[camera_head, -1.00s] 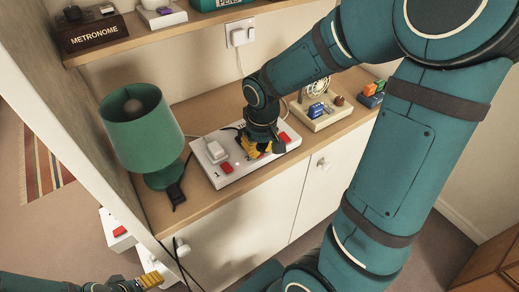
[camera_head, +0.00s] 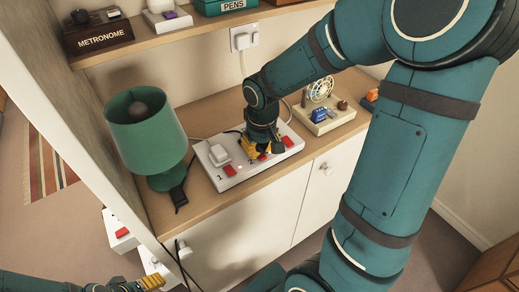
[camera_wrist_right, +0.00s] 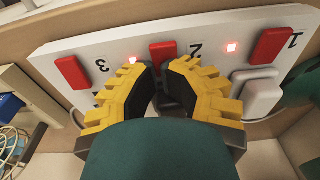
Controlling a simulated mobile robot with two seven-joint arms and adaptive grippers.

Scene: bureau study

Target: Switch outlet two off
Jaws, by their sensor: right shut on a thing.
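The white outlet strip (camera_head: 242,176) lies on the wooden shelf, with red switches beside numbers 1, 2 and 3. In the right wrist view, outlet two's red switch (camera_wrist_right: 163,54) sits just beyond my fingertips, partly hidden by them. A lit indicator (camera_wrist_right: 133,61) glows beside it, and another (camera_wrist_right: 231,47) glows beside the red switch of outlet one (camera_wrist_right: 272,45). My right gripper (camera_head: 262,152) is over the middle of the strip, its yellow fingers closed around a dark thing that looks like a black plug (camera_wrist_right: 174,86). My left gripper (camera_head: 140,286) is at the bottom left edge, partly cut off.
A white plug (camera_head: 218,155) stands in outlet one. A green lamp (camera_head: 146,130) stands left of the strip. A small fan on a beige base (camera_head: 324,122) stands to the right. An upper shelf (camera_head: 160,38) runs behind. White cupboard doors (camera_head: 325,190) are below.

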